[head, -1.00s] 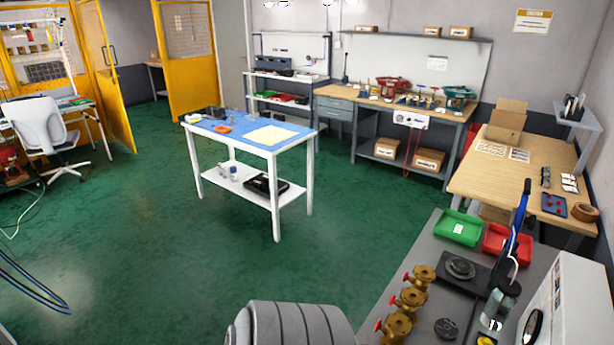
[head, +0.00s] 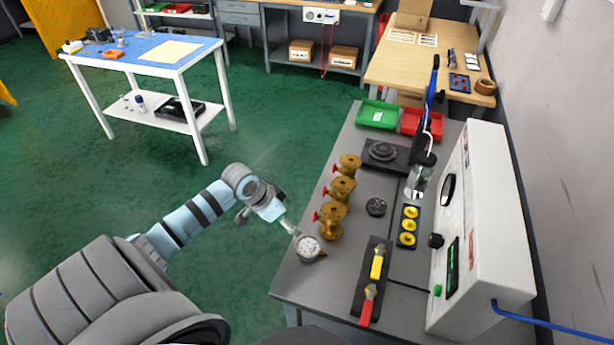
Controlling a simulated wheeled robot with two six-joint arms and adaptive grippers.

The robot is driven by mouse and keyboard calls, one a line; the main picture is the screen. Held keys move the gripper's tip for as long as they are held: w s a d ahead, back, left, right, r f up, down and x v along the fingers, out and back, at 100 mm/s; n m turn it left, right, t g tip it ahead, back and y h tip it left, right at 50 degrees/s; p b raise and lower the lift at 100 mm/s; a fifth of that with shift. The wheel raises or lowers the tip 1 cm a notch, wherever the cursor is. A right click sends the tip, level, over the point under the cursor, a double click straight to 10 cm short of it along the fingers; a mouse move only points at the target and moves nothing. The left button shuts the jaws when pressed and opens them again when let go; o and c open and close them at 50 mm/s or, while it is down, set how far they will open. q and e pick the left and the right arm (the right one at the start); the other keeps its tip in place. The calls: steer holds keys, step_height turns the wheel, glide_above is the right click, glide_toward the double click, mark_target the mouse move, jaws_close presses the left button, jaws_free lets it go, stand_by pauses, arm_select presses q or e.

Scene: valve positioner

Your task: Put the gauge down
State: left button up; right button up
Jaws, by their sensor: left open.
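The gauge (head: 308,248) is a small round dial with a white face. It shows at the left edge of the grey bench (head: 296,282), face up, below the lowest brass valve (head: 330,222). My left gripper (head: 293,230) reaches in from the left, with its tip right beside the upper left of the gauge. The gripper is open; its fingers are small in view, and I cannot tell whether they touch the gauge. The gauge appears to rest on the bench top. My right gripper is not in view.
Several brass valves with red handles stand along the bench's left side. A dark tray (head: 358,306) with yellow and red tools lies right of the gauge. A white machine (head: 484,230) stands at the right. Green (head: 377,115) and red (head: 420,122) bins sit at the back.

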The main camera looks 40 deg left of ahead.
mark_target(308, 247)
arm_select(q)
steer(key=s+d+r+m+g+h, duration=0.1)
steer(key=s+d+r+m, duration=0.15)
steer(key=d+r, duration=0.2)
steer(key=x, duration=0.4)
steer(key=s+b+x, duration=0.1)
steer(key=x, duration=0.4)
steer(key=b+x, duration=0.1)
steer(key=x, duration=0.4)
steer(key=shift+s+a+f, duration=0.15)
steer(key=shift+s+f, duration=0.1)
steer(key=shift+f, duration=0.05)
steer(key=c, duration=1.4)
